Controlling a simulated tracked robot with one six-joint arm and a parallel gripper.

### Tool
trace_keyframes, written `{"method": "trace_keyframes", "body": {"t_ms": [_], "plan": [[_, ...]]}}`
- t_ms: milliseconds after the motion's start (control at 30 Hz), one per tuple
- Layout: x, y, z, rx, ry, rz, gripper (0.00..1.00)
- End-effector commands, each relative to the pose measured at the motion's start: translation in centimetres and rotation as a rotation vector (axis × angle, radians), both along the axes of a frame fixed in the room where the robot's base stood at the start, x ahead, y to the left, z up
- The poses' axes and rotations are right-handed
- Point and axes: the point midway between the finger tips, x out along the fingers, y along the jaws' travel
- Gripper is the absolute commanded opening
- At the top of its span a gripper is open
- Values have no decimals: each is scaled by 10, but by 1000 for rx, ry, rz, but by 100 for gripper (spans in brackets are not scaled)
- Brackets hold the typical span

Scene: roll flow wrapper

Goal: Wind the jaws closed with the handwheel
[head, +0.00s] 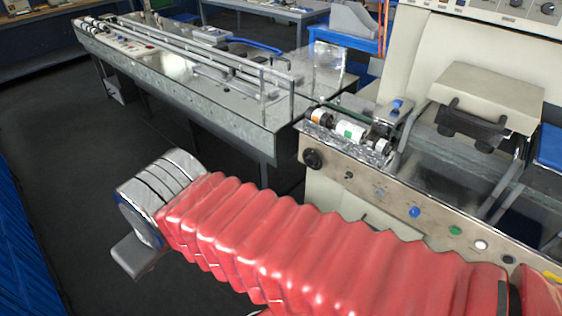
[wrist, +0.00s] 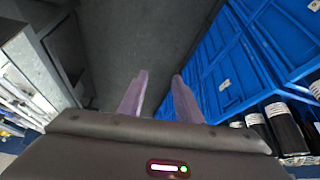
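The flow wrapper (head: 385,190) stands at the right of the head view. A round black knob (head: 312,159), which looks like the handwheel, sits at the left end of its front panel. A beige block with a dark underside (head: 485,105) is above the panel; I cannot tell whether this is the jaw unit or how far any jaws are apart. My gripper (wrist: 160,76) is open and empty in the wrist view, its two fingers apart over dark floor. In the head view my red-sleeved arm reaches left, its end well away from the knob. The fingers are not clear there.
A long conveyor table (head: 190,85) with rails stands behind, left of the wrapper. Coloured buttons (head: 414,212) line the panel. Dark floor (head: 60,180) lies open at left. Blue crates (wrist: 235,60) and dark bottles (wrist: 285,130) are at right in the wrist view.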

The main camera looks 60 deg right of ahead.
Motion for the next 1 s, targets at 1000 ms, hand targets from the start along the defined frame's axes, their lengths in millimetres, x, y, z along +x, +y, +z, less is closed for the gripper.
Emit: {"method": "trace_keyframes", "body": {"t_ms": [1000], "plan": [[81,-1,7,70,-104,-70,52]]}}
